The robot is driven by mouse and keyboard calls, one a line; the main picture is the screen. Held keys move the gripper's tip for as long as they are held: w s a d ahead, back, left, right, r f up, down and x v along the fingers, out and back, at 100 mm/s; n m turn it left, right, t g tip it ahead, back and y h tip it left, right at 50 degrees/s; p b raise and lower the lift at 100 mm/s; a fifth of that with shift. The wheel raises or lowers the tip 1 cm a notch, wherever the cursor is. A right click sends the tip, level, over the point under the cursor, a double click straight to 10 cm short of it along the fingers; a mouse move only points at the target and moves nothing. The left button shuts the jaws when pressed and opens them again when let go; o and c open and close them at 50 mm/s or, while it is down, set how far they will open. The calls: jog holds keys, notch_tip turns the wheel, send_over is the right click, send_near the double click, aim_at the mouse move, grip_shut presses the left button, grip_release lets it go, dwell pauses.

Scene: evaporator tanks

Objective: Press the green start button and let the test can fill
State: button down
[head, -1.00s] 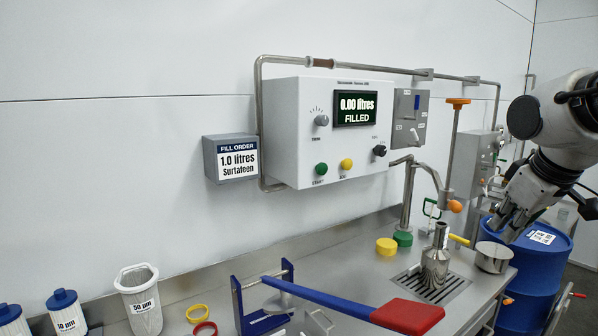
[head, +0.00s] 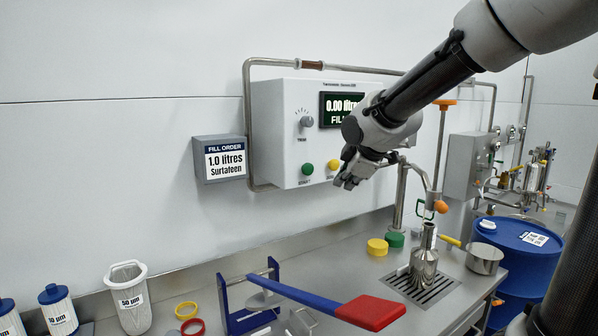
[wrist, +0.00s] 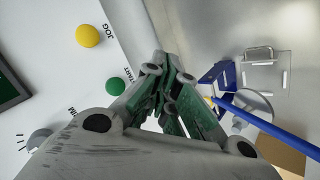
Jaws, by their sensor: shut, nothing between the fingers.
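The green start button (head: 307,167) is on the lower front of the white control box (head: 275,125); it also shows in the wrist view (wrist: 115,86), left of my fingers. My gripper (head: 343,183) is shut and empty, in front of the box, to the right of the green button and a little lower, apart from it. The display (head: 338,108) reads 0.00 litres; my arm partly hides it. The metal test can (head: 424,262) stands upright on the drain grate (head: 440,292), below a curved spout. The fill order sign (head: 224,160) reads 1.0 litres Surfateen.
A yellow JOG button (head: 334,165) is right beside the green one, close to my gripper. A trim knob (head: 306,122) sits above. A blue drum (head: 530,262) is at right.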

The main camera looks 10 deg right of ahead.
aim_at(308, 169)
jog(key=shift+w+a, duration=0.25)
jog(key=shift+a, duration=0.1)
jog(key=w+a, duration=0.3)
jog(key=w, duration=0.5)
jog(key=shift+a, duration=0.15)
jog(key=shift+w, duration=0.1)
dwell(1.4)
jog(key=shift+w+a, duration=0.2)
jog(key=shift+w, duration=0.1)
jog(key=shift+w+a, duration=0.2)
jog(key=shift+w, duration=0.3)
dwell(0.7)
dwell(0.4)
jog(key=shift+s+d, duration=0.2)
jog(key=shift+s, duration=0.25)
jog(key=shift+s+d, duration=0.2)
jog(key=shift+s, duration=0.25)
jog(key=shift+s, duration=0.1)
